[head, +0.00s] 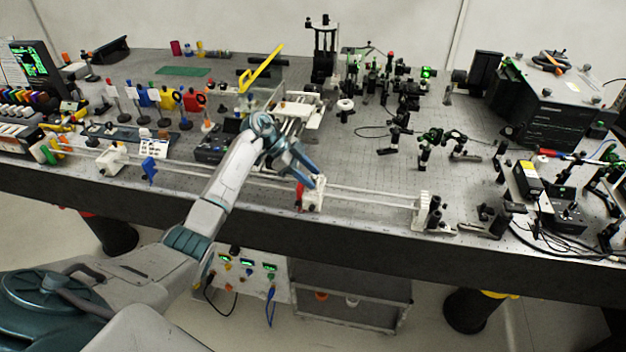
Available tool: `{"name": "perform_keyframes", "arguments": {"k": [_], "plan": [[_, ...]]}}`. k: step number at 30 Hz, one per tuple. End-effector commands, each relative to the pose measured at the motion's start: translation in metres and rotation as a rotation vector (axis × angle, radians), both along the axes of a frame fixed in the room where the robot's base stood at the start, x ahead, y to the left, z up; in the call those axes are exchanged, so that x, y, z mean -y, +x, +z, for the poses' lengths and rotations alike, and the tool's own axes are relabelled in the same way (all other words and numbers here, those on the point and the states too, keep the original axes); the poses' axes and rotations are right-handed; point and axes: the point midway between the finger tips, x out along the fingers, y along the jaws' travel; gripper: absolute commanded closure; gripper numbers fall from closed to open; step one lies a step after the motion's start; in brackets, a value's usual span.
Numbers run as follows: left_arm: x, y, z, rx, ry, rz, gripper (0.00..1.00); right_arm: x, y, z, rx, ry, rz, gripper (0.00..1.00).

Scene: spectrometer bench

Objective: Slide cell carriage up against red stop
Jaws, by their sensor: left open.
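A pale rail (370,193) runs along the front of the bench. A white block (314,199), which looks like the cell carriage, sits on the rail. The small red stop (299,195) is close against its left side in this view; I cannot tell whether they touch. My left gripper (309,181) is open with its fingers pointing down at the top of the white block. The fingers partly hide the block and the red stop, and I cannot tell whether they touch it. My right gripper is not in view.
A blue piece (149,170) stands on the rail at the left. A white-topped stage (302,108) is behind my gripper. Black optics mounts (424,155) fill the right; bench behind the rail is partly clear.

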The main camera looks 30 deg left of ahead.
Motion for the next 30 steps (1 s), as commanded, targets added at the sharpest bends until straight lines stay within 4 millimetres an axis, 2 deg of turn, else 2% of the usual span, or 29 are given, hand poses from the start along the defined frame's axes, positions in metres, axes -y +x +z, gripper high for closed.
{"name": "perform_keyframes", "arguments": {"k": [1,6,12,18,30], "plan": [[-0.008,-0.002,0.003,0.003,0.004,0.0,0.55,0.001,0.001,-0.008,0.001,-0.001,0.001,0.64],[-0.033,-0.009,0.028,0.003,0.004,0.001,0.55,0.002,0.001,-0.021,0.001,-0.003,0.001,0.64],[-0.054,-0.015,0.051,0.0,0.002,0.001,0.55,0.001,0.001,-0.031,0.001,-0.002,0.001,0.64],[-0.062,-0.018,0.062,0.0,0.001,0.0,0.55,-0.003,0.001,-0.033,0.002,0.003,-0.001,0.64],[-0.062,-0.018,0.062,0.0,0.001,0.0,0.55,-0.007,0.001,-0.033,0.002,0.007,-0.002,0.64]]}}
